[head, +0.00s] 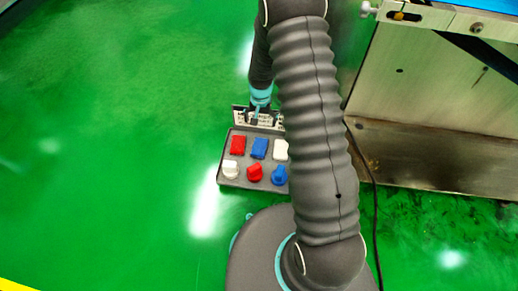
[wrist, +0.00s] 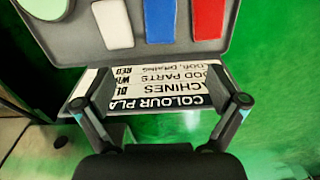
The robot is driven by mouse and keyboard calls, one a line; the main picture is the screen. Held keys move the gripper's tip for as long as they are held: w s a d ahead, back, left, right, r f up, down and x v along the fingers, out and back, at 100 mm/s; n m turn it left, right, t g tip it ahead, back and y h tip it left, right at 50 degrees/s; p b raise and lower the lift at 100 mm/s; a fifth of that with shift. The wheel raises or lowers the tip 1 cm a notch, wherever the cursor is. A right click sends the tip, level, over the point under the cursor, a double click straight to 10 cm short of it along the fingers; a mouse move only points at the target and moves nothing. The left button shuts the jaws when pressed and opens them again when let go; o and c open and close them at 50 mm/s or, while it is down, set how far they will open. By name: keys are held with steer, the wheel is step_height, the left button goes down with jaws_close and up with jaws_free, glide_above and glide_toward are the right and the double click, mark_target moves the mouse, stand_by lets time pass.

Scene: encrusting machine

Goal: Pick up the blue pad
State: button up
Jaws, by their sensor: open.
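The blue pad (head: 260,148) lies in the back row of a grey tray (head: 228,172), between a red pad (head: 238,145) and a white pad (head: 281,150). In the wrist view the blue pad (wrist: 160,20) is at the top edge and partly cut off. The white pad (wrist: 113,24) is left of it and the red pad (wrist: 209,18) right. My gripper (wrist: 160,104) is open and empty. Its fingers are spread in front of the lettered sign (wrist: 150,88), apart from the blue pad. In the head view my gripper (head: 257,116) is small, near the sign behind the tray.
The tray's front row holds a white item (head: 231,169), a red item (head: 254,173) and a blue item (head: 280,175). A metal machine (head: 440,100) stands at the right, with a black cable (head: 372,205) on the floor. Green floor (head: 110,130) at the left is clear.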

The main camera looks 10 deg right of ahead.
glide_above(260, 146)
steer(key=f, duration=0.8)
steer(key=f+b, duration=0.1)
steer(key=f, duration=0.3)
steer(key=shift+s+f, duration=0.2)
steer(key=shift+s, duration=0.05)
steer(key=shift+w+a+f, duration=0.1)
steer(key=shift+w+f, duration=0.05)
steer(key=shift+f, duration=1.35)
steer(key=shift+w+f, duration=0.1)
steer(key=shift+f, duration=1.35)
steer(key=c, duration=1.2)
